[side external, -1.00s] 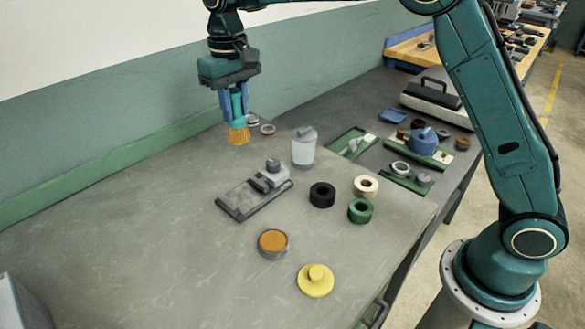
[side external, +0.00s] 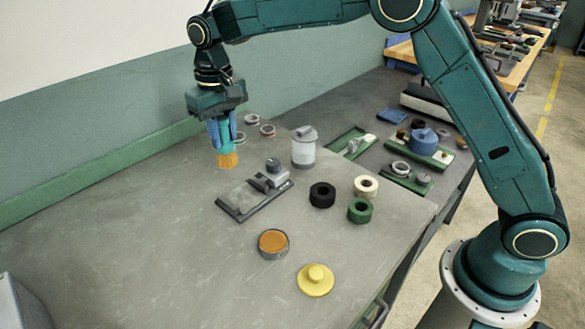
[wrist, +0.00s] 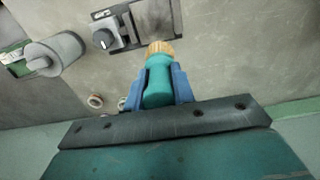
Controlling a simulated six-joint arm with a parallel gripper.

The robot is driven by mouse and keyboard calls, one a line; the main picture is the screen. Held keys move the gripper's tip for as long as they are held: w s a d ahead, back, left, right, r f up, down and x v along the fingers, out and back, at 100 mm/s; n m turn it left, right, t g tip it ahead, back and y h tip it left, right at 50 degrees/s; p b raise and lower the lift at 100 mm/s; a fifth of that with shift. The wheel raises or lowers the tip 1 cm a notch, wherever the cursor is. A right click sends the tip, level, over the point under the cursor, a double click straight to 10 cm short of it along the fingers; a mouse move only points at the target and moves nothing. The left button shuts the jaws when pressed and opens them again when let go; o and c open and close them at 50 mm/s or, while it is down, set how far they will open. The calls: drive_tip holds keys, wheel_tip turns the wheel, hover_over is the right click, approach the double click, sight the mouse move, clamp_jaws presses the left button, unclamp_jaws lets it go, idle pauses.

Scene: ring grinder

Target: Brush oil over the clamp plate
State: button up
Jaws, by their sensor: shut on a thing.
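My gripper (side external: 221,132) is shut on the teal handle of a brush (side external: 228,160), bristles pointing down. The tan bristles are above the table, a little behind and left of the clamp plate (side external: 240,200). The clamp plate is a flat grey plate in a dark frame with a knobbed clamp block (side external: 272,174) at its far right end. In the wrist view the brush (wrist: 158,80) sits between the blue fingers, and its tip overlaps the near edge of the clamp plate (wrist: 175,20). An open tin of orange-brown oil (side external: 273,242) stands nearer the camera.
A yellow lid (side external: 316,280) lies near the front edge. Black (side external: 322,194), green (side external: 360,211) and cream (side external: 366,187) rolls stand right of the plate. A grey canister (side external: 304,148) stands behind it.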

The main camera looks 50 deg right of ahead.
sight(231, 161)
drive_tip(key=shift+f, duration=3.9)
drive_tip(key=shift+s+f, duration=0.1)
drive_tip(key=shift+s, duration=3.75)
drive_tip(key=shift+w, duration=3.75)
drive_tip(key=shift+w+d, duration=0.1)
drive_tip(key=shift+d, duration=0.35)
drive_tip(key=shift+s, duration=3.85)
drive_tip(key=shift+w, duration=3.95)
drive_tip(key=shift+s+r, duration=0.1)
drive_tip(key=shift+r, duration=3.9)
